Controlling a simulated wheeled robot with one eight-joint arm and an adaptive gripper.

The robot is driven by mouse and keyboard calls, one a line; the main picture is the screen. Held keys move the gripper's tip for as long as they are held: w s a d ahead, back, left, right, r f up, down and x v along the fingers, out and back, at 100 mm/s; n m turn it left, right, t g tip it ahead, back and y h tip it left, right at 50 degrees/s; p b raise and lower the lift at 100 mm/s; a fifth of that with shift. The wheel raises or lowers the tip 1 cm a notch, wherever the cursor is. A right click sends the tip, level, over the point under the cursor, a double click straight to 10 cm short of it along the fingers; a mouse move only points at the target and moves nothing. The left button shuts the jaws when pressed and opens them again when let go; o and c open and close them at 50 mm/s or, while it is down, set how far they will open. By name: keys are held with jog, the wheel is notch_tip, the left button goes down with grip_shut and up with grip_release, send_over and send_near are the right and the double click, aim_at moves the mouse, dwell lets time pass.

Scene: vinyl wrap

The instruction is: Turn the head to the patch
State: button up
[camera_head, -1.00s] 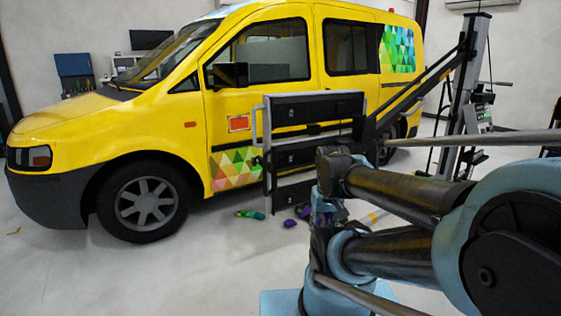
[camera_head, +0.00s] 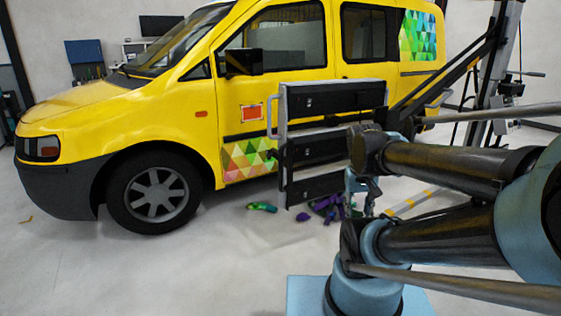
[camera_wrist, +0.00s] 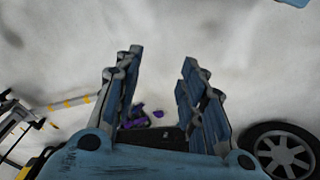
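The patch (camera_head: 251,113) is a small orange-red square with a pale border. It lies flat on the yellow van's front door, in the head view a little left of and above the middle. My gripper (camera_wrist: 160,56) shows in the wrist view with its two blue-grey fingers well apart and nothing between them. It points at pale floor, and the patch is not visible in that view. In the head view my gripper is mostly hidden behind my arm, at the right of the patch.
The yellow van (camera_head: 110,125) fills the left and middle. Purple and green items (camera_head: 262,207) lie on the floor below. Open floor (camera_head: 120,275) spreads in front.

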jog(key=w+r+m+h, duration=0.2)
jog(key=w+r+h, duration=0.3)
jog(key=w, duration=0.7)
jog(key=w+a+r+m+t+h, duration=0.2)
jog(key=w+a+r+h, duration=0.1)
jog(key=w+a, duration=0.85)
jog(key=w+a+f+m+t+h, duration=0.1)
jog(key=w+a+t+h, duration=0.15)
jog(key=a, duration=0.35)
jog(key=w+a+f+m+t+h, duration=0.1)
jog(key=w+a, duration=0.3)
jog(key=a, duration=0.2)
jog(key=s+a+f+m+t+h, duration=0.1)
jog(key=a+f+m+t, duration=0.15)
jog(key=a, duration=0.45)
jog(key=s+a+f+m+t, duration=0.2)
jog(key=a+f, duration=0.2)
jog(key=a, duration=0.4)
jog(key=x, duration=1.7)
jog(key=shift+d, duration=0.35)
jog(key=shift+r+n, duration=0.1)
jog(key=shift+n, duration=0.15)
